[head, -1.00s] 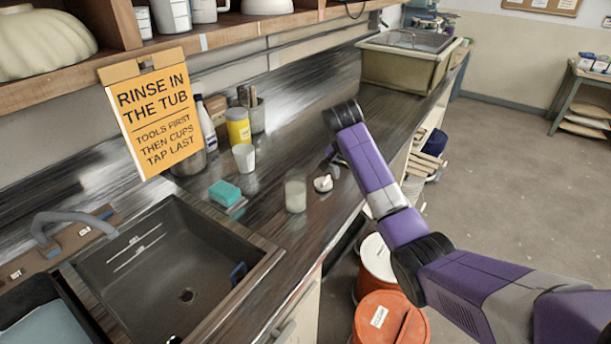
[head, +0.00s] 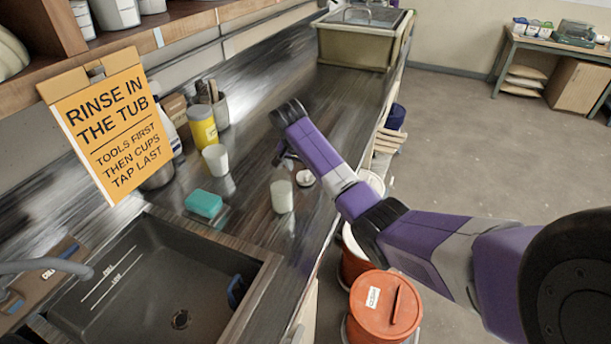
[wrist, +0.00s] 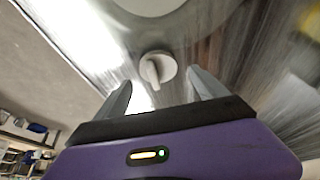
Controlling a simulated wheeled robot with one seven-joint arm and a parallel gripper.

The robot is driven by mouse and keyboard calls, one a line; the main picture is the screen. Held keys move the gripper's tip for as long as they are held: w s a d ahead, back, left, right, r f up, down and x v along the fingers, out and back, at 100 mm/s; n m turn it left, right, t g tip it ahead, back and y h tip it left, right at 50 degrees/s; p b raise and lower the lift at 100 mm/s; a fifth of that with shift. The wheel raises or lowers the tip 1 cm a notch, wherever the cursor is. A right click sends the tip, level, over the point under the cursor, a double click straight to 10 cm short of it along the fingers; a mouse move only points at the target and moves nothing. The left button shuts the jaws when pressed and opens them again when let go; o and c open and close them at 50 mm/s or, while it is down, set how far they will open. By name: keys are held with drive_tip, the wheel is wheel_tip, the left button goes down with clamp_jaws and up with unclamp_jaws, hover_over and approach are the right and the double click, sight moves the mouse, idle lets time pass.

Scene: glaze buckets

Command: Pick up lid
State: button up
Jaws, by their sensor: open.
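A small round white lid (head: 305,179) with a raised grip lies on the dark counter, just right of a pale jar (head: 281,194). In the wrist view the lid (wrist: 158,69) shows ahead of the two fingers, with its upright grip seen between them. My gripper (wrist: 161,88) is open, with nothing between its fingers. In the head view my gripper (head: 286,156) hangs above the counter just behind the lid, partly hidden by my purple arm. I see no contact with the lid.
A white cup (head: 216,161), a yellow container (head: 202,127) and a teal sponge (head: 204,204) stand left of the jar. The sink (head: 150,285) is at front left. Orange buckets (head: 385,305) stand on the floor below the counter's right edge (head: 335,215).

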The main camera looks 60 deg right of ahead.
drive_tip(key=shift+x, duration=1.25)
drive_tip(key=shift+s, duration=0.1)
drive_tip(key=c, duration=1.4)
drive_tip(key=shift+d+r, duration=0.1)
